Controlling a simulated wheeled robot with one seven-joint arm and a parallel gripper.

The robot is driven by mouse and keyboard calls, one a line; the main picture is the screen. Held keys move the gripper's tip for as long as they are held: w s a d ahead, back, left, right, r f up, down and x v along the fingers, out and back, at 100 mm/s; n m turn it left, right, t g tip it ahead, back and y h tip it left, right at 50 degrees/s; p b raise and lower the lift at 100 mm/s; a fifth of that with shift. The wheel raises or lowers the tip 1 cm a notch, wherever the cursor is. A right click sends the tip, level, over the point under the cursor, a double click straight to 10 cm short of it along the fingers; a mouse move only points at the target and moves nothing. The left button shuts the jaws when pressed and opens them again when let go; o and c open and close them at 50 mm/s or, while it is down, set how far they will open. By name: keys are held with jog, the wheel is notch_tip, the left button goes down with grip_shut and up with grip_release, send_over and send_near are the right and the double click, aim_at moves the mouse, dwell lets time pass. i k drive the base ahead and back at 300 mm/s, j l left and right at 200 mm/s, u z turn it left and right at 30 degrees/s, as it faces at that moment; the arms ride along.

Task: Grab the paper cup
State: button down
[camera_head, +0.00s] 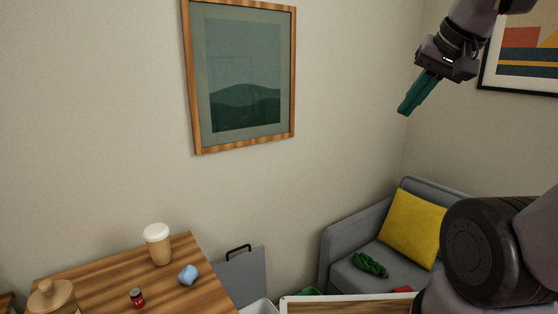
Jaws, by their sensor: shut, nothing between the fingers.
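The paper cup (158,246) stands upright on the wooden desk (95,275) at the lower left. It is light brown with a white lid. My gripper (405,111) is high at the upper right, in front of the wall and far from the cup. Its green fingers are together and hold nothing. Nothing hides the cup.
On the desk, a blue object (188,274) lies just right of the cup, a small red jar (137,298) stands in front, and a wooden-lidded jar (52,297) is at left. A grey sofa (345,240) with a yellow cushion (412,228) stands at right.

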aim_at(156, 235)
jog(key=l+u, duration=0.15)
jog(key=j+u, duration=0.15)
jog(key=u, duration=1.15)
